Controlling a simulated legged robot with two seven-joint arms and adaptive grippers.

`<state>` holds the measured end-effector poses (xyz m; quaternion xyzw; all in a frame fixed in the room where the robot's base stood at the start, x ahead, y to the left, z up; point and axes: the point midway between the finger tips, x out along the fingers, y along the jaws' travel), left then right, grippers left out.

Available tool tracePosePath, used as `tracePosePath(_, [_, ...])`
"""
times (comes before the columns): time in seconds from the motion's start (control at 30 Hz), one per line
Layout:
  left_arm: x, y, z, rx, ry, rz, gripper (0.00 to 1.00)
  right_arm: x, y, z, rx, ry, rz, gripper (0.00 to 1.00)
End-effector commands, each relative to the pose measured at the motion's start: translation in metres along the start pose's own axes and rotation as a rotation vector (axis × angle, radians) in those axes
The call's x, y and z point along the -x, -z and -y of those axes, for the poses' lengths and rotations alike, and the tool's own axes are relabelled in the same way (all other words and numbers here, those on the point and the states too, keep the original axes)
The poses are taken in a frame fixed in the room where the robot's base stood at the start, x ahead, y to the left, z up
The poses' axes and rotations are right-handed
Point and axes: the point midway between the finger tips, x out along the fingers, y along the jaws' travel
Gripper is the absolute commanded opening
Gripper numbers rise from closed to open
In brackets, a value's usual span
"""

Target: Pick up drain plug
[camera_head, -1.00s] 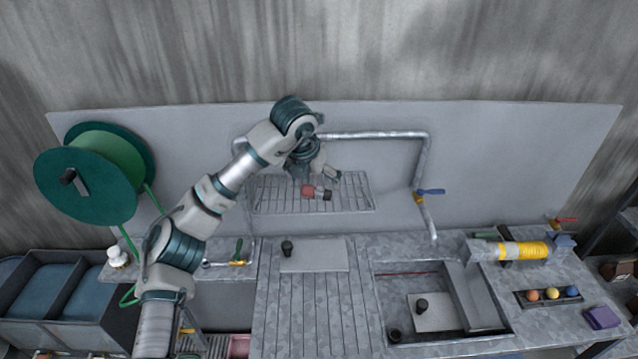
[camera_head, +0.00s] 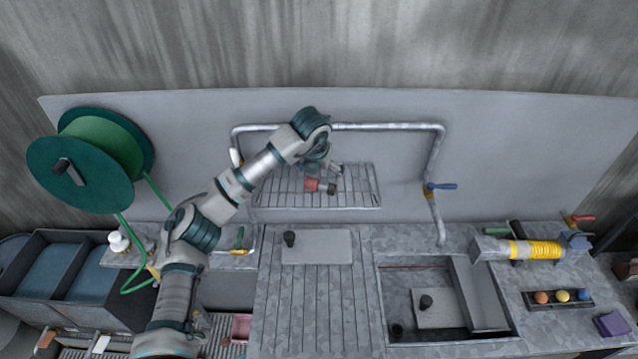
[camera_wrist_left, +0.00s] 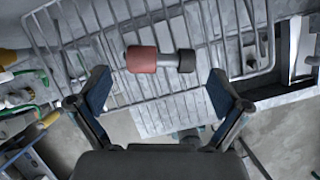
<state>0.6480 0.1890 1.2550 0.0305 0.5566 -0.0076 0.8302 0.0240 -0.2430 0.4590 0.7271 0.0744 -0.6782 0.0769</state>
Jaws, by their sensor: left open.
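A plug-like piece (camera_head: 320,186) with a red body and a dark end lies on the wire rack (camera_head: 366,203) on the back panel. I take it as the drain plug. It also shows in the left wrist view (camera_wrist_left: 143,60), lying sideways on the rack wires just beyond the fingertips. My left gripper (camera_head: 325,168) is above and close to it in the head view. In the left wrist view the two fingers (camera_wrist_left: 160,82) are spread wide, with nothing between them. The piece lies ahead of the gap, apart from the fingers. My right gripper is not in view.
A bent pipe (camera_head: 385,127) runs behind and above the rack. A blue-handled valve (camera_head: 440,187) is to its right. Below are a white board (camera_head: 318,248) with a black knob (camera_head: 289,238) and a sink (camera_head: 448,340). A green hose reel (camera_head: 80,178) stands at left.

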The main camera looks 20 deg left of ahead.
Motion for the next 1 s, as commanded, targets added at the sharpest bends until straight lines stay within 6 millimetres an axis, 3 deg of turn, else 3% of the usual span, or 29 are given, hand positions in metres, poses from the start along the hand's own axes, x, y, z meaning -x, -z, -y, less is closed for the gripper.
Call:
tracePosePath(0.2, [-0.017,0.002,0.001,-0.001,0.0,-0.003,1.0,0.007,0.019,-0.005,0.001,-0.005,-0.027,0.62])
tracePosePath(0.47, [-0.054,0.003,0.002,-0.001,0.001,-0.001,1.0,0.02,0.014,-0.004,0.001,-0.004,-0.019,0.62])
tracePosePath(0.73, [-0.059,0.004,0.002,-0.002,0.001,0.001,1.0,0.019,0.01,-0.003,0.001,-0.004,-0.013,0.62])
tracePosePath(0.9, [-0.059,0.004,0.002,-0.001,0.001,0.001,0.6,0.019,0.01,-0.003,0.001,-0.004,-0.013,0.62])
tracePosePath(1.0, [-0.058,0.004,0.002,-0.001,0.001,0.001,0.49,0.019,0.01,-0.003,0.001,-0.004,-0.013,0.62])
